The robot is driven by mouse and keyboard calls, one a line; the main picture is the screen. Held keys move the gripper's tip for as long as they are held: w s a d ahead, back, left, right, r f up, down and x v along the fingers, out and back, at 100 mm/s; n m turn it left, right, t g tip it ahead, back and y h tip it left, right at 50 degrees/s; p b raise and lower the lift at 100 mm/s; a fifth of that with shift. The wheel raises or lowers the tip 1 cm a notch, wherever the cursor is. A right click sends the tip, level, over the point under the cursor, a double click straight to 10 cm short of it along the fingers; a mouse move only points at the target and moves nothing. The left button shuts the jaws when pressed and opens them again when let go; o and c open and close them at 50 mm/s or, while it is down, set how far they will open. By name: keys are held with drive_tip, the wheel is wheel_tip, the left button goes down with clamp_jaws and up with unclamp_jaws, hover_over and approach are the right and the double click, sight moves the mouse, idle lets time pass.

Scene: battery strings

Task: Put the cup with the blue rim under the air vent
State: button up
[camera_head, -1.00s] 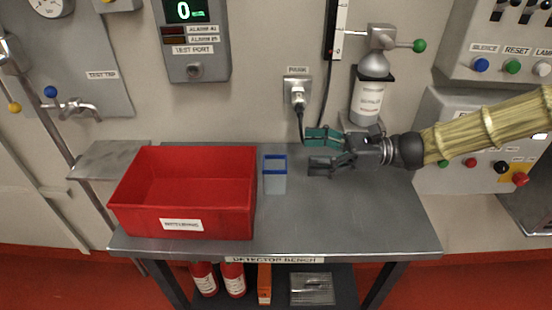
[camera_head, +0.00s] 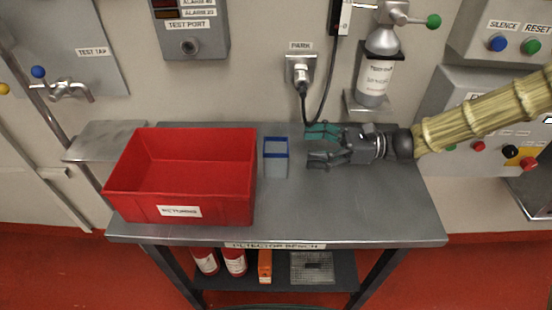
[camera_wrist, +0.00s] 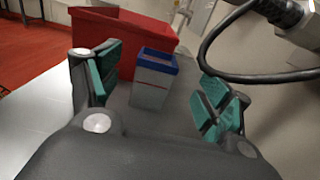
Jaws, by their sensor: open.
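The cup with the blue rim (camera_head: 276,164) stands upright on the grey bench, just right of the red bin. It is a pale, square-sided cup, and it also shows in the wrist view (camera_wrist: 151,92) with a thin red line below its rim. My gripper (camera_head: 310,146) is open and empty, to the right of the cup, with its fingers pointing left at it. In the wrist view the cup appears ahead, between the two teal-padded fingers, and I see no contact. I cannot make out a labelled air vent in these views.
The red bin (camera_head: 183,205) fills the bench's left side, close to the cup. A plugged socket (camera_head: 300,68) with a dark cable hangs behind my gripper. A bottle in a wall holder (camera_head: 376,78) is behind my wrist. The bench's front right (camera_head: 350,210) is clear.

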sight(282, 146)
drive_tip(key=shift+a+f, duration=0.25)
drive_tip(key=shift+a, duration=0.25)
drive_tip(key=shift+a+p, duration=0.5)
drive_tip(key=shift+a, duration=2.8)
drive_tip(key=c, duration=1.1)
